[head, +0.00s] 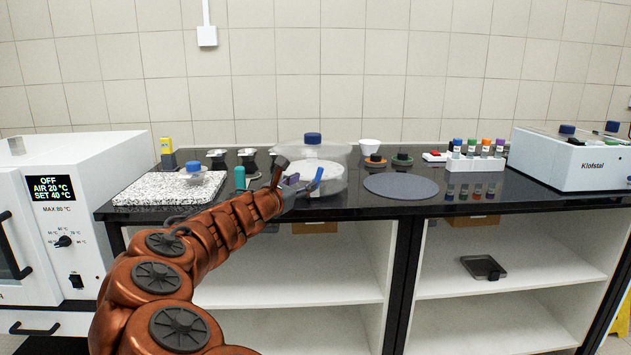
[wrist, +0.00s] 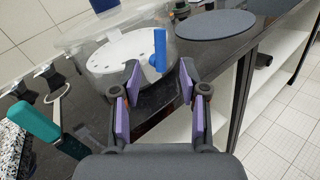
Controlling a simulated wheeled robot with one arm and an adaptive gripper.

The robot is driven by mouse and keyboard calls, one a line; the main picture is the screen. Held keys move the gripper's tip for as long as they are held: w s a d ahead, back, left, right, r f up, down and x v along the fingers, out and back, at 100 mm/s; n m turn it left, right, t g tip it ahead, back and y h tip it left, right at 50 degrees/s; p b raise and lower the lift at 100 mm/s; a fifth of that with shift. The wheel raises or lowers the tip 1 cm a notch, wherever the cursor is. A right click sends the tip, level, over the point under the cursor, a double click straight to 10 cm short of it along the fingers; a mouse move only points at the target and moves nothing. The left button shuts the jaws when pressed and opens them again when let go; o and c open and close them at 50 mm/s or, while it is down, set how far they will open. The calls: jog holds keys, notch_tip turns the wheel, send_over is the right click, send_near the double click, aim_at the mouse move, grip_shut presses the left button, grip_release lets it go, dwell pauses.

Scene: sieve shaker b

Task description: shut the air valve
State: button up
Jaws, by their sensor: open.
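The air valve shows as a blue lever (head: 317,179) at the front of a clear round vessel (head: 338,181) with a blue knob on its lid. In the wrist view the blue lever (wrist: 160,50) stands upright in front of the vessel's white perforated plate (wrist: 118,52). My gripper (wrist: 158,76) is open and empty, with purple pads facing each other. The lever lies just beyond the fingertips, in line with the gap between them, and I see no contact. In the head view my gripper (head: 296,180) is just left of the lever; the valve's body is mostly hidden.
A teal-handled object (wrist: 36,124) stands close on the left in the wrist view. A speckled slab (head: 160,189) lies at the counter's left. A dark round mat (head: 400,186) lies right of the vessel. A rack of bottles (head: 475,160) stands farther right.

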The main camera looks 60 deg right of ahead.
aim_at(318, 174)
jog(key=shift+w+d, duration=0.15)
jog(key=shift+d, duration=3.35)
jog(key=shift+c, duration=0.2)
grip_shut()
